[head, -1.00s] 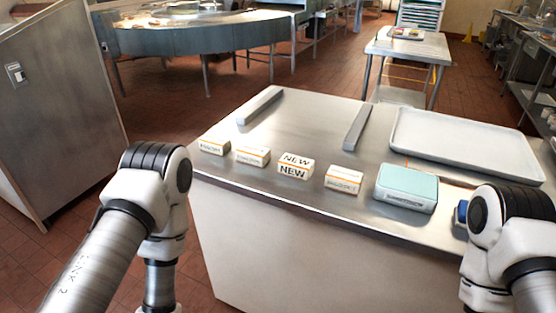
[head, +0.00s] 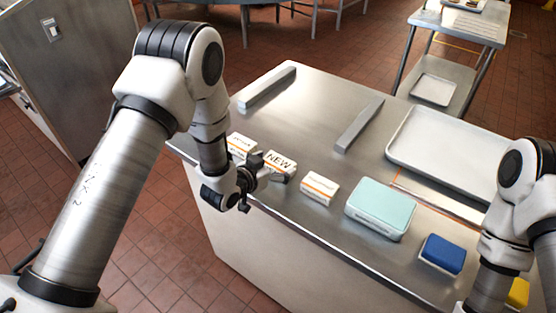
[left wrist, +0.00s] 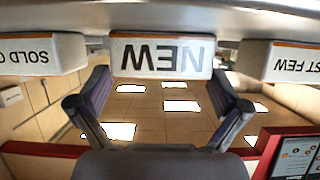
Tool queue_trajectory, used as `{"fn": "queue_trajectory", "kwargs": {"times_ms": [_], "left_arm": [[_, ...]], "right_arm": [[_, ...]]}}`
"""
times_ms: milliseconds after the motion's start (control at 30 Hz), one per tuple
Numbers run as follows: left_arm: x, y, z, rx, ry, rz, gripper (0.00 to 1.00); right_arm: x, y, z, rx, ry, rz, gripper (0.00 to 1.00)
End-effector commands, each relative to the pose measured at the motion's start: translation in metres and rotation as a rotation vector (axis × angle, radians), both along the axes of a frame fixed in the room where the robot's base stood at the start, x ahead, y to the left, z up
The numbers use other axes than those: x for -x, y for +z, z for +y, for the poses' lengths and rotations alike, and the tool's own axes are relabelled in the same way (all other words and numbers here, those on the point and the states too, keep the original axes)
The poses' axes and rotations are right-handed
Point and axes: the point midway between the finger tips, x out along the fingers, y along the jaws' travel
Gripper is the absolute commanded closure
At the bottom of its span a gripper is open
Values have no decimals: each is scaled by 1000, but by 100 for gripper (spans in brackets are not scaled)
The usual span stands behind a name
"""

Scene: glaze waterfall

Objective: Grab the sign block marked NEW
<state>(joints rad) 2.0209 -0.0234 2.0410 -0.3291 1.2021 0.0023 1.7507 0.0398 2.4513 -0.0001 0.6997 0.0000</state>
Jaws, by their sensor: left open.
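The white NEW block (head: 279,162) with an orange stripe stands near the front edge of the steel counter. In the left wrist view the NEW block (left wrist: 162,58) appears with its lettering upside down. My left gripper (head: 268,172) is at the block's front side, low over the counter edge. It is open; in the left wrist view its fingers (left wrist: 160,82) are spread at the block's two ends, with the block centred ahead. The gripper hides part of the block in the head view. My right gripper is out of view.
A similar block (head: 241,145) stands left of NEW, partly hidden by my arm, and another (head: 319,188) stands right. Further right are a teal box (head: 381,207), a blue block (head: 443,254) and a tray (head: 450,145). Two grey bars (head: 267,87) lie behind; the counter between them is clear.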

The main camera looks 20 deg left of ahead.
Motion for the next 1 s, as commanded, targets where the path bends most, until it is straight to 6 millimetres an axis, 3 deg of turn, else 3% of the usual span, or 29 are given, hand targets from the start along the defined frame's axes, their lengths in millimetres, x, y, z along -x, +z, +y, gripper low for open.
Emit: {"fn": "queue_trajectory", "kwargs": {"times_ms": [267,300,400,767,1000], "left_arm": [[-10,-5,-4,1,1,0,0],[-10,-5,-3,1,1,0,7],[-10,-5,-3,0,1,1,42],[-10,-3,-3,0,1,1,42],[-10,28,-3,0,1,-3,42]], "right_arm": [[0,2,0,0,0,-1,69],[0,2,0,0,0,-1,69],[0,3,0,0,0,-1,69],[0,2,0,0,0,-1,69],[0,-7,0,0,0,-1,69]]}}
